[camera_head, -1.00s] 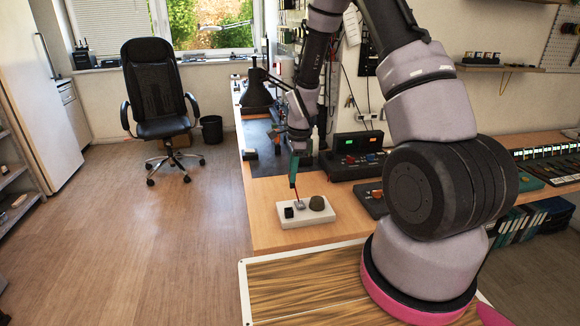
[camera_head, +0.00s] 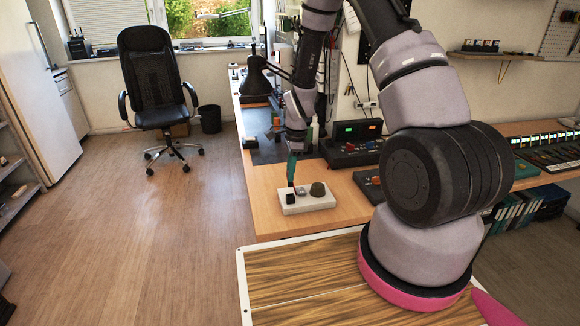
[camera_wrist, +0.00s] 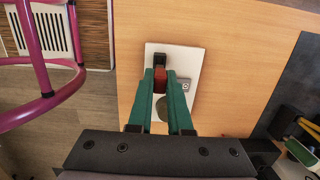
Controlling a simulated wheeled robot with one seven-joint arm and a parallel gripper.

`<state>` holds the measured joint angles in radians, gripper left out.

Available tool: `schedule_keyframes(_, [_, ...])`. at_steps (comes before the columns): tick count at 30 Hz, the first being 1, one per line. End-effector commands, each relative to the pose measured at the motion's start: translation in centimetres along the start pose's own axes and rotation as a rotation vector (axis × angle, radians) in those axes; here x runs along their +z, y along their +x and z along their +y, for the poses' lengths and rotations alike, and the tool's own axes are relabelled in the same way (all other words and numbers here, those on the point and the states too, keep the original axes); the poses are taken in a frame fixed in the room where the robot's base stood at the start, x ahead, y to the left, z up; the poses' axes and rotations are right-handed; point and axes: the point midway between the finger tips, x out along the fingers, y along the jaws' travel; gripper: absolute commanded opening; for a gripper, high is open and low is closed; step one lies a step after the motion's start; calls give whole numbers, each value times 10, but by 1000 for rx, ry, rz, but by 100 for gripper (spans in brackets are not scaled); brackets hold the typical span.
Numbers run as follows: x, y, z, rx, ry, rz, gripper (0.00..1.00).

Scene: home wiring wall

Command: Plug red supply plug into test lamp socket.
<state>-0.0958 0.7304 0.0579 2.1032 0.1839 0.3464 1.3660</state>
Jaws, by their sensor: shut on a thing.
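My gripper (camera_wrist: 160,72) has green fingers and is shut on the red plug (camera_wrist: 160,80), which shows between the fingertips in the wrist view. In the head view my gripper (camera_head: 291,184) points down at the left part of a white board (camera_head: 318,204). The board carries a black block (camera_head: 291,198), a small grey piece (camera_head: 301,191) and a dark round knob (camera_head: 318,189). The wrist view shows the white board (camera_wrist: 195,62) below the fingers and the grey piece (camera_wrist: 184,85) to their right. The plug's lower end is hidden, so I cannot tell whether it touches the block.
A black lamp (camera_head: 256,80) stands farther back. A pink tubular frame (camera_wrist: 45,70) shows at left in the wrist view.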

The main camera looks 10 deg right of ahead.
Motion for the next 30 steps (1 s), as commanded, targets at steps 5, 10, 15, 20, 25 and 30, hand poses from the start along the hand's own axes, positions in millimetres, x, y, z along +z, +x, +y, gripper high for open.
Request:
schedule_keyframes(5, [-2, 15, 0, 1, 2, 0, 0])
schedule_keyframes(10, [-3, 23, 0, 0, 0, 0, 0])
schedule_keyframes(15, [-3, 26, 0, 0, 0, 0, 0])
schedule_keyframes(20, [-3, 26, 0, -1, 0, 0, 0])
schedule_keyframes(25, [-3, 25, 0, -1, 0, 0, 0])
schedule_keyframes(30, [-3, 25, 0, -1, 0, 0, 0])
